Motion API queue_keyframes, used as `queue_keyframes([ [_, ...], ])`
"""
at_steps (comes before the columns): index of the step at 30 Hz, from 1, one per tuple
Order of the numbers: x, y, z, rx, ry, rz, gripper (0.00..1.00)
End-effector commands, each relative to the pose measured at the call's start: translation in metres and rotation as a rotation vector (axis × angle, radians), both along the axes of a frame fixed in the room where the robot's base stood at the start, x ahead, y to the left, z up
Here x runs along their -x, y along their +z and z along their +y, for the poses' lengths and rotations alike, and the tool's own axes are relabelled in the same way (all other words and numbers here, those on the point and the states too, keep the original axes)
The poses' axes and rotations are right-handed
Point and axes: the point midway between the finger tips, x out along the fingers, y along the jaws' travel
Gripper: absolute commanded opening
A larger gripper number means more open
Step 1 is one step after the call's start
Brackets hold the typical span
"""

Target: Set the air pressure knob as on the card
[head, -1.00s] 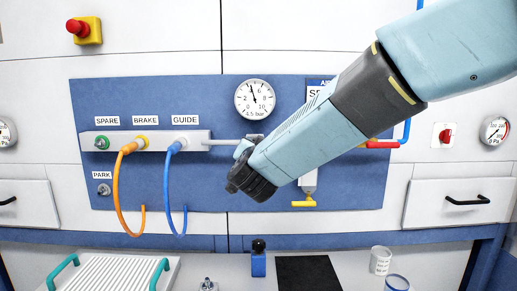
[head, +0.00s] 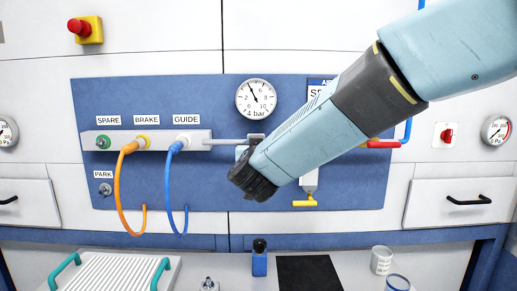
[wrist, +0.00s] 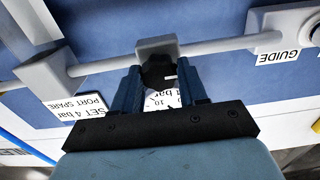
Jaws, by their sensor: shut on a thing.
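The black air pressure knob (wrist: 158,71) sits in a grey block on the pipe. My gripper (wrist: 160,82) is shut on it, one finger on each side, in the wrist view. In the head view my gripper (head: 252,180) hides the knob. The round gauge (head: 256,98) above reads "4 bar", its needle pointing up and left; part of it shows between the fingers in the wrist view. The card (wrist: 76,106) reads "SET 4 bar PORT SPARE", upside down in the wrist view. In the head view my arm covers most of it.
An orange hose (head: 117,190) is on the BRAKE port and a blue hose (head: 168,190) on GUIDE. The SPARE port (head: 103,143) has no hose. A yellow-handled valve (head: 304,203) hangs right of my gripper.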

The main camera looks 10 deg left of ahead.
Motion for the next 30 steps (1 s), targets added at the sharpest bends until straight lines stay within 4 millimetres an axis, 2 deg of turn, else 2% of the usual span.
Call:
queue_keyframes([
  [1, 0.0, -0.005, 0.0, 0.005, 0.001, 0.009, 0.12],
  [8, 0.0, -0.005, -0.001, 0.004, 0.0, 0.009, 0.12],
  [9, 0.0, -0.005, -0.001, 0.004, 0.0, 0.009, 0.43],
  [17, 0.0, -0.002, -0.001, 0.001, -0.001, 0.004, 0.68],
  [26, 0.002, -0.001, -0.002, -0.001, -0.001, 0.001, 0.68],
  [30, 0.015, 0.0, -0.005, -0.001, -0.001, 0.0, 0.68],
])
